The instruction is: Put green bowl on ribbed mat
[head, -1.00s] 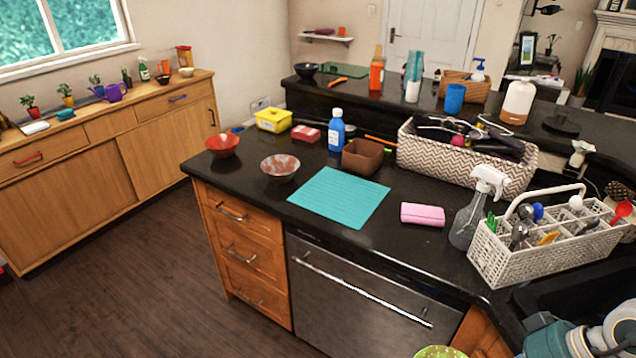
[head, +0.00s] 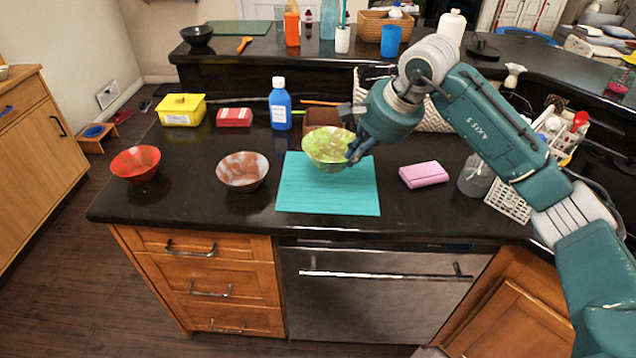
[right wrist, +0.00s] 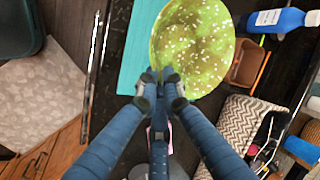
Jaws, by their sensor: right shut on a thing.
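The green speckled bowl (head: 327,147) is upright over the back part of the turquoise ribbed mat (head: 328,195). My right gripper (head: 356,150) is shut on the bowl's right rim. In the right wrist view the two fingers (right wrist: 160,78) pinch the rim of the bowl (right wrist: 195,45), and the mat (right wrist: 142,45) shows beside it. I cannot tell whether the bowl touches the mat or hangs just above it. My left gripper is not in view.
A patterned bowl (head: 242,171) and a red bowl (head: 136,163) stand left of the mat. A pink sponge (head: 423,174) lies to the right. A brown container (head: 318,116) and a blue bottle (head: 280,104) stand behind. The mat's front part is clear.

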